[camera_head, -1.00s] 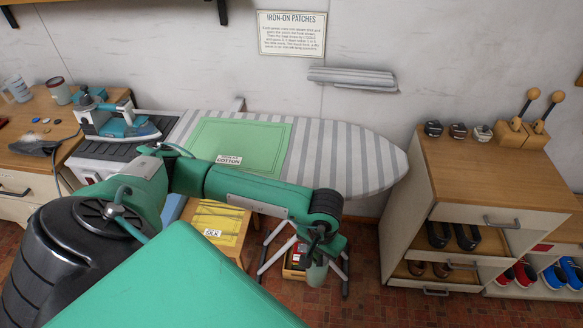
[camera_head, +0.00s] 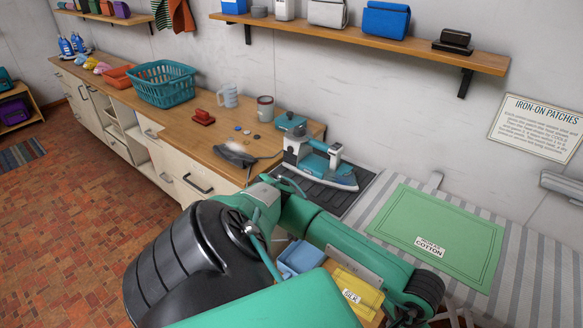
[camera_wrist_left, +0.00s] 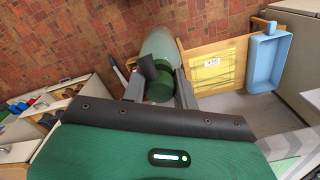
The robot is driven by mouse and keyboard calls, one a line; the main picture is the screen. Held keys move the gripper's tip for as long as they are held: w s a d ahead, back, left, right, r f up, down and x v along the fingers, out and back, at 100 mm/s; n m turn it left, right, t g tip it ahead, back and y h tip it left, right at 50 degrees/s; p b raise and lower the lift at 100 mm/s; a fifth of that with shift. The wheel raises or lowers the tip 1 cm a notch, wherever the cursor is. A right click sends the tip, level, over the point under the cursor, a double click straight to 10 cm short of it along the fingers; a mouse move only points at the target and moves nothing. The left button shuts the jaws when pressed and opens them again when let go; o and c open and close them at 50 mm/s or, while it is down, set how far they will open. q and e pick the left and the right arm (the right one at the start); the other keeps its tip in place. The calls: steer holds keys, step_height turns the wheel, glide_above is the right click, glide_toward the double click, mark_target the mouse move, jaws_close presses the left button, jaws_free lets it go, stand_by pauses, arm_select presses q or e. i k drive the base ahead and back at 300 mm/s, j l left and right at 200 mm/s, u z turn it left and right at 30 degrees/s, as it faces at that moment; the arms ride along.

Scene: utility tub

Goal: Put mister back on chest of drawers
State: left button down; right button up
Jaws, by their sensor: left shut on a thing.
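The mister (camera_wrist_left: 160,80), with a dark green top and a pale grey-green body, is between the fingers of my left gripper (camera_wrist_left: 160,92) in the left wrist view. The gripper is shut on it and holds it above the brick floor. In the head view my left arm reaches to the bottom edge and the mister is not visible. A long wooden-topped unit with white drawers (camera_head: 195,184) runs along the wall at left in the head view; I cannot tell whether it is the chest of drawers meant. My right gripper is not in view.
The ironing board (camera_head: 545,255) with a green cloth (camera_head: 440,225) lies at right. An iron (camera_head: 320,160) stands beside it. A teal basket (camera_head: 163,84), mug (camera_head: 265,108) and red item (camera_head: 203,117) occupy the counter. A blue tray (camera_wrist_left: 268,62) is near the gripper.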

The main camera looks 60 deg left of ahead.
mark_target(213, 132)
steer(key=k+j, duration=0.15)
steer(key=j, duration=0.5)
steer(key=k+j+u, duration=0.15)
steer(key=j, duration=0.5)
steer(key=k+j, duration=0.15)
steer(key=j, duration=0.5)
steer(key=k+j+u, duration=0.15)
steer(key=j, duration=0.5)
steer(key=k+j, duration=0.1)
steer(key=j, duration=0.55)
steer(key=k+j+u, duration=0.15)
steer(key=j, duration=0.5)
